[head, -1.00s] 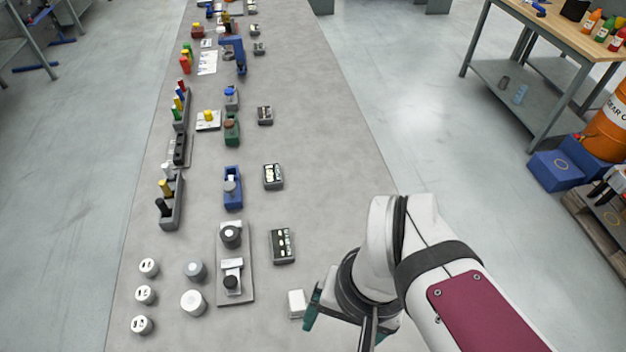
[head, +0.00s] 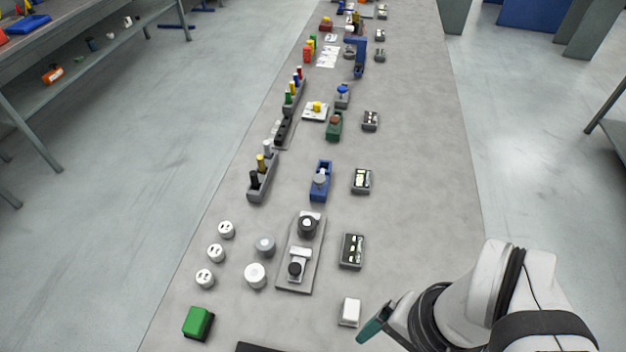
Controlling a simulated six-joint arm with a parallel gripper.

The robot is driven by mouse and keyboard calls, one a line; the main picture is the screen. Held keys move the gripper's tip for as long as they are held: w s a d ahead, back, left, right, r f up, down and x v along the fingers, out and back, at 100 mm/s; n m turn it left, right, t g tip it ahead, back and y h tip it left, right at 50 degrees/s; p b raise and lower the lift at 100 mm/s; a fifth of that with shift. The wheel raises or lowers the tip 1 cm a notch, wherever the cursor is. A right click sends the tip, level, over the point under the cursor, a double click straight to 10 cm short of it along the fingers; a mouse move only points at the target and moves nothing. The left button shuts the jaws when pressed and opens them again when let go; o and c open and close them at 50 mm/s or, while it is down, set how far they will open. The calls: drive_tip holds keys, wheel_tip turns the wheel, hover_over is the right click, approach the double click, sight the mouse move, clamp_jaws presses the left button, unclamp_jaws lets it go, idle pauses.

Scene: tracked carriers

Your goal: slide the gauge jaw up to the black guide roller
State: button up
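A grey base plate (head: 285,282) lies on the long bench, left of my gripper. On its far half stands a black roller (head: 308,229) with a lighter top. On its near half sits a pale jaw-like block (head: 300,253) with a black knob (head: 295,269) at its near side. A small gap seems to separate block and roller. My gripper (head: 374,325) is at the lower right, apart from the plate, with a teal finger showing. The rest of it is hidden by my arm, so its opening cannot be judged.
A white block (head: 349,312) stands between the plate and my gripper. A dark box (head: 351,251) lies right of the plate. White and grey round pieces (head: 255,275) stand to its left, and a green block (head: 198,323) sits nearer. The bench's right side is mostly clear.

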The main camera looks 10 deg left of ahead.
drive_tip(key=shift+c, duration=0.7)
drive_tip(key=w+a+n, duration=0.1)
drive_tip(key=w, duration=0.1)
drive_tip(key=w+a+r+n, duration=0.1)
drive_tip(key=w+n, duration=0.1)
drive_tip(key=w+a+n, duration=0.1)
drive_tip(key=w+n, duration=0.1)
drive_tip(key=w, duration=0.1)
drive_tip(key=shift+a+r+h, duration=0.1)
drive_tip(key=shift+r+h, duration=0.15)
drive_tip(key=shift+h, duration=0.15)
drive_tip(key=shift+c, duration=0.7)
drive_tip(key=n+h, duration=0.1)
drive_tip(key=n, duration=0.8)
hover_over(295, 267)
wheel_tip(295, 267, down, 3)
drive_tip(key=shift+n, duration=0.3)
wheel_tip(295, 267, down, 16)
drive_tip(key=shift+f, duration=0.1)
clamp_jaws()
